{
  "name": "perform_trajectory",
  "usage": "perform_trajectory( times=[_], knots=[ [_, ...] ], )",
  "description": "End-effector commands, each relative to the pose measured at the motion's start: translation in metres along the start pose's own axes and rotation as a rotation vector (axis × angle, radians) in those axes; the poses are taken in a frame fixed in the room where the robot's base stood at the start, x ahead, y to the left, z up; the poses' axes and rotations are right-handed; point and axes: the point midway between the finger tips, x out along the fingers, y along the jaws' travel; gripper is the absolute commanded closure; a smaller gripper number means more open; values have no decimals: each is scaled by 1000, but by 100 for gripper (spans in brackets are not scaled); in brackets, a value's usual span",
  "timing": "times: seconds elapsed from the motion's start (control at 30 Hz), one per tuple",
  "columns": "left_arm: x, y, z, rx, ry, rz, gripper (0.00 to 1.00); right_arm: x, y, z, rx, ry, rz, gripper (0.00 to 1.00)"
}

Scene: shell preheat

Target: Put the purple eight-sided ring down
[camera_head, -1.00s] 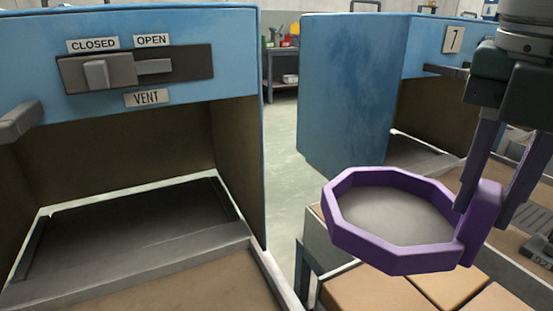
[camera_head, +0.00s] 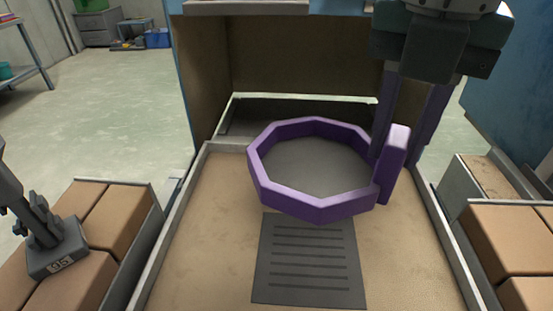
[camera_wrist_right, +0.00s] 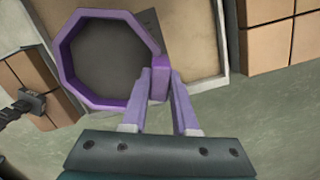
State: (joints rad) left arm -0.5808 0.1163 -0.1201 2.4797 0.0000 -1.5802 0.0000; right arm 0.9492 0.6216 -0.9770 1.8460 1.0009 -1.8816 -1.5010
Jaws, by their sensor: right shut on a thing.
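The purple eight-sided ring (camera_head: 315,207) has a flat grey inside and an upright tab (camera_head: 395,160) on its right side. My right gripper (camera_head: 402,162) is shut on that tab. The ring is held level over the tan surface in front of the blue box, just behind a dark slotted plate (camera_head: 310,290). It appears above the surface, but the gap is hard to judge. The ring also shows in the right wrist view (camera_wrist_right: 70,75), with the gripper (camera_wrist_right: 160,80) at its tab. My left gripper is not in view.
The blue box (camera_head: 205,90) stands open behind the ring. Raised metal rims (camera_head: 160,240) edge the tan surface. Brown blocks lie on the left (camera_head: 120,215) and right (camera_head: 505,240).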

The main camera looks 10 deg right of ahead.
Motion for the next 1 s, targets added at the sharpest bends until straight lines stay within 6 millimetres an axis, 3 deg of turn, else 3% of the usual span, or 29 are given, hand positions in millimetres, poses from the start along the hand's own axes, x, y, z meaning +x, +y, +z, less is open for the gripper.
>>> perform_trajectory(
  times=[0.2,0.4,1.0],
  knots=[
    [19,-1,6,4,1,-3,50,68,-1,-9,0,4,-4,100],
    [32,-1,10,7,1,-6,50,119,-1,-15,0,2,-2,100],
    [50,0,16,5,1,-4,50,185,0,-23,-2,-1,1,100]
  ],
)
